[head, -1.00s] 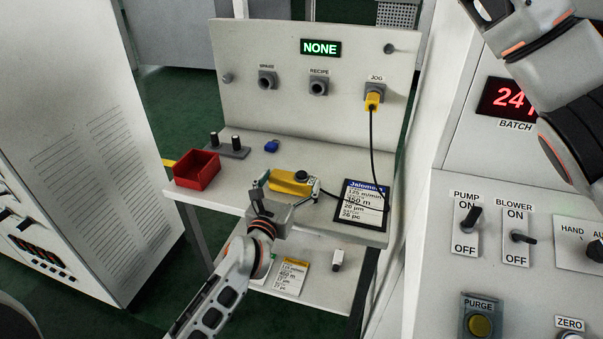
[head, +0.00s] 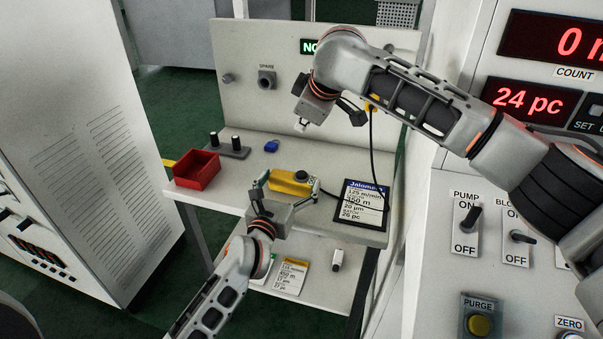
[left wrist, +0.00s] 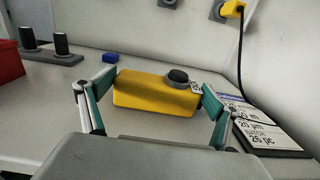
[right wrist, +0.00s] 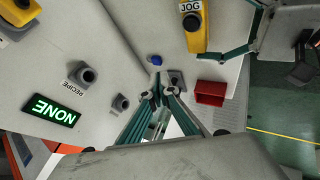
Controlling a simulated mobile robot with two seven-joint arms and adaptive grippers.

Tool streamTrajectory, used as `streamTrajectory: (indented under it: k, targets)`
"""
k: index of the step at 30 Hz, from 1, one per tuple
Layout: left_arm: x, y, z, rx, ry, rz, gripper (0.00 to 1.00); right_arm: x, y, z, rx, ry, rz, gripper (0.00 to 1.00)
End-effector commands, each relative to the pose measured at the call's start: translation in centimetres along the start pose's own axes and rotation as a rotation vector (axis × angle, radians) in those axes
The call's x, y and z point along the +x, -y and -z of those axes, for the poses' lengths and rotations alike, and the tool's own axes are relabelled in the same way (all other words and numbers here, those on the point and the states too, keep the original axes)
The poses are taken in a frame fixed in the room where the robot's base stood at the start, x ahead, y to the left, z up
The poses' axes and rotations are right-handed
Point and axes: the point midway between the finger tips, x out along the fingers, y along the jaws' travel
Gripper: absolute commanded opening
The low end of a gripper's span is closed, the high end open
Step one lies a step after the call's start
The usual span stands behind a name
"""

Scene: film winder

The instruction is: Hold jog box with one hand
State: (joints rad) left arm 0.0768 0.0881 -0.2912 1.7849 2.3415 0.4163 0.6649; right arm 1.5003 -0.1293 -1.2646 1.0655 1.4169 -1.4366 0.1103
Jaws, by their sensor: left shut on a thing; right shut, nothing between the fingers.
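The yellow jog box (head: 291,182) with a dark round button is on or just over the white bench top, near its front edge. My left gripper (head: 288,188) is shut on it, one finger at each end; the left wrist view shows the box (left wrist: 155,95) between the fingers. I cannot tell whether its underside touches the bench. The right wrist view shows the box (right wrist: 194,28) with its JOG label. My right gripper (right wrist: 160,96) is shut and empty. In the head view it hangs above the bench before the back panel, hiding the recipe socket and part of the display.
A yellow plug (right wrist: 18,12) with a black cable (head: 372,150) is at the panel's right. A red bin (head: 196,170), a stand with two black knobs (head: 229,147), a blue piece (head: 271,146) and a Jalomem card (head: 361,205) occupy the bench. Switch panels stand at right.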

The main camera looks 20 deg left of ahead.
Motion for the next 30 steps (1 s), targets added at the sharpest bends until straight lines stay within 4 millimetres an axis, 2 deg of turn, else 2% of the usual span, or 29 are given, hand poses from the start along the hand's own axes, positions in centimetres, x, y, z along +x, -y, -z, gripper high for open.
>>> streamTrajectory:
  k: [5,19,30]
  targets:
    - [0.0,0.0,0.0,0.000,-0.001,0.000,0.69,0.8,1.4,-0.6,0.034,0.009,0.037,0.00]
    - [0.0,0.0,0.0,0.000,-0.001,0.000,0.69,1.2,1.7,-0.8,0.035,0.010,0.038,0.00]
    - [0.0,0.0,0.0,0.000,-0.001,0.000,0.69,4.6,3.8,-2.7,0.035,0.010,0.039,0.00]
